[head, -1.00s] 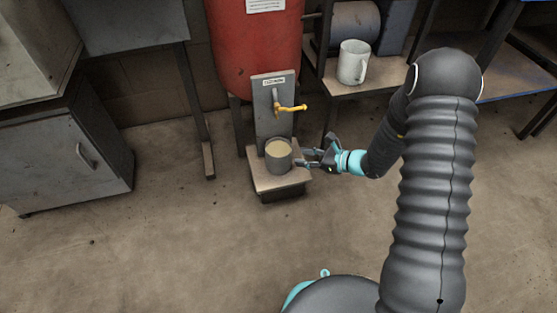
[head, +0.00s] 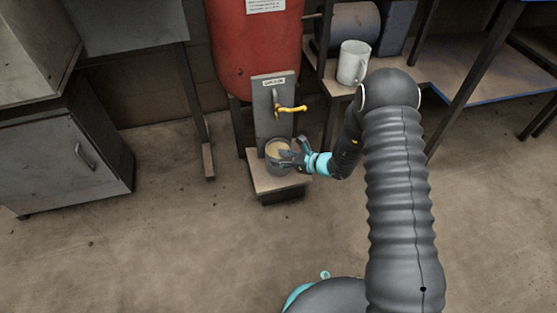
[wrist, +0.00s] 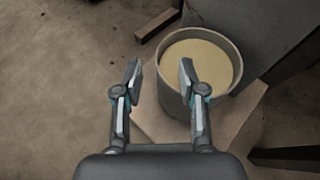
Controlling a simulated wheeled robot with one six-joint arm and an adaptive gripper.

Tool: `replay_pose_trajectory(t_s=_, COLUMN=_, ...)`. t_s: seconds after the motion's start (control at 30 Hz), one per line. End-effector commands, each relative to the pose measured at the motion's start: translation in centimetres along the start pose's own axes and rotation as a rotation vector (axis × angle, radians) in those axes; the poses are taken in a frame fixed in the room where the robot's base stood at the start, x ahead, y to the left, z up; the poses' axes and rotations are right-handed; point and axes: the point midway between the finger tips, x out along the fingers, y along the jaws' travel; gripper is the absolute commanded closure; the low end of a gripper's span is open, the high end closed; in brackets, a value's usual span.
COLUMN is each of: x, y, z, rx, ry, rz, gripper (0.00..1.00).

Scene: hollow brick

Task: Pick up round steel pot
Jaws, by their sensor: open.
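The round steel pot (head: 274,165) stands upright on a small stand below a yellow tap. It is grey and holds something pale tan, seen from above in the wrist view (wrist: 237,88). My gripper (head: 291,152) is at the pot's right side in the head view and covers part of its rim. In the wrist view my gripper (wrist: 158,75) is open; its right finger overlaps the pot's left part and its left finger is over bare ground left of the pot. Nothing is held. Whether a finger touches the pot I cannot tell.
The stand's top (head: 264,184) has little room around the pot. The yellow tap (head: 290,109) on its upright plate and the red tank (head: 255,50) are just behind. The floor in front is clear.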

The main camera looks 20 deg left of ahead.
Motion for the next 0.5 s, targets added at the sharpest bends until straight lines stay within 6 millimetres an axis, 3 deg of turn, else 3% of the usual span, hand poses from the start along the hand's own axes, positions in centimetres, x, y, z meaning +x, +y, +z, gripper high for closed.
replay_pose_trajectory(t_s=0.2, x=3.2, y=0.1, z=0.0, rx=-0.001, ry=-0.001, rz=0.002, gripper=0.60)
replay_pose_trajectory(t_s=0.5, x=4.0, y=0.0, z=0.0, rx=0.000, ry=0.000, rz=0.000, gripper=0.60)
